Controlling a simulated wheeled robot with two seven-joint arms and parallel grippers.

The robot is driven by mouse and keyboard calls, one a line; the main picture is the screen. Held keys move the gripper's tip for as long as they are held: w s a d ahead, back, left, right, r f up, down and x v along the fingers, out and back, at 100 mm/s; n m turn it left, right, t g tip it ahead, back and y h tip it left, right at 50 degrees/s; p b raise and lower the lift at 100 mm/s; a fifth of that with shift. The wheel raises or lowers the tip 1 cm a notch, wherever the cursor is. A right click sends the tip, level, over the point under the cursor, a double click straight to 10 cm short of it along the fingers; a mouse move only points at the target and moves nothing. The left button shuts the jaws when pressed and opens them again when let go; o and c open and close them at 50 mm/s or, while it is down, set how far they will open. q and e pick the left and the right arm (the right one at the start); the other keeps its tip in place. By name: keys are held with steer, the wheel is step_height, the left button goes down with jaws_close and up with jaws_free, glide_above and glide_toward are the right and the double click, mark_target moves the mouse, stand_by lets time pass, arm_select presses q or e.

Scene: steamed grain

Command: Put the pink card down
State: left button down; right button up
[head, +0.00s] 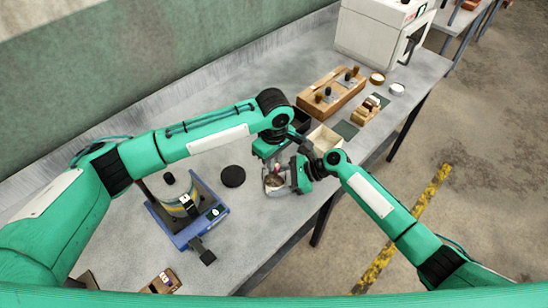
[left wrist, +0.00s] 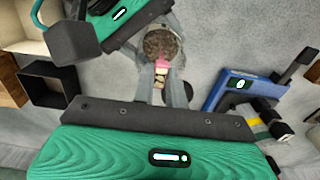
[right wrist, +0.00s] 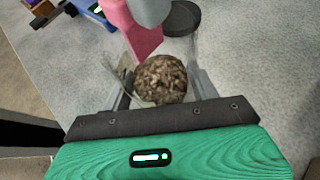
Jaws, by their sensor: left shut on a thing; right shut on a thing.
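The pink card (right wrist: 130,32) is between the fingers of my left gripper (left wrist: 163,80), which is shut on it. In the left wrist view only a small pink part of the card (left wrist: 161,65) shows. A clear container with brown grain (right wrist: 160,79) is between the fingers of my right gripper (right wrist: 163,92), which is shut on it. The grain container also shows in the head view (head: 274,181), below my left gripper at the table's front part. The card is close to the container's rim; I cannot tell whether they touch.
A blue scale (head: 183,236) with a jar (head: 177,197) stands left. A black disc (head: 232,176) lies beside the grippers. A black box (left wrist: 50,84), a pale open box (head: 324,139) and a wooden block (head: 331,95) stand behind right. A white machine (head: 376,32) is at the far end.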

arm_select(q)
steer(key=c, duration=1.3)
jaws_free()
steer(key=shift+c, duration=0.2)
step_height(320, 180, up, 7)
steer(key=shift+r, duration=0.1)
arm_select(e)
steer(key=o, duration=0.8)
steer(key=shift+o, duration=0.2)
